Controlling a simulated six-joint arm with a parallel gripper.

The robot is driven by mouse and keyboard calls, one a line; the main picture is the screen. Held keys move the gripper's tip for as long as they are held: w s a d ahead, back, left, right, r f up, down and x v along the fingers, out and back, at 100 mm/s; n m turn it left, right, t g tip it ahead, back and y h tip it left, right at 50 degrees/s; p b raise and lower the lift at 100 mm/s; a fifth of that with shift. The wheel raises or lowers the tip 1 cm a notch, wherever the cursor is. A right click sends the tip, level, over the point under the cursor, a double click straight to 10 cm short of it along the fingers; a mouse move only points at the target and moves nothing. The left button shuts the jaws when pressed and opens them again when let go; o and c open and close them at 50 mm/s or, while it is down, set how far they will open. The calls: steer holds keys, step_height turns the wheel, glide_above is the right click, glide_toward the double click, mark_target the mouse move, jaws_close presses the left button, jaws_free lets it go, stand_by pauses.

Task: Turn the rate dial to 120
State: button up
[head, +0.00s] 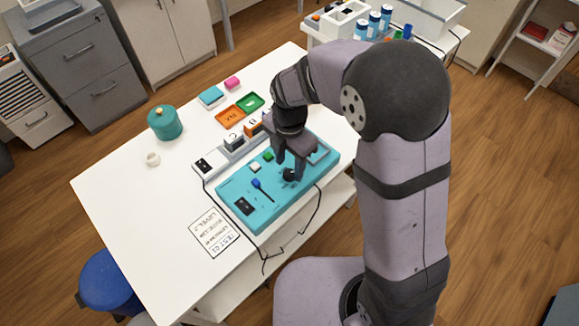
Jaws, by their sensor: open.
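A teal control panel (233,206) lies on the white table. A round black dial (289,175) sits on its right part, and I take it for the rate dial; its pointer and markings are too small to read. Left of the dial on the panel are a blue-tipped lever (257,184), a green button (268,156), a white button (255,166) and a small dark display (244,206).
A grey strip with lettered blocks (234,141) stands just behind the panel. A printed sheet (214,232) lies in front-left of it, and black cables hang off the near table edge. A teal pot (165,122) stands farther left.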

mark_target(290, 175)
steer(key=shift+f, duration=1.5)
steer(key=c, duration=1.1)
steer(key=shift+o, duration=0.3)
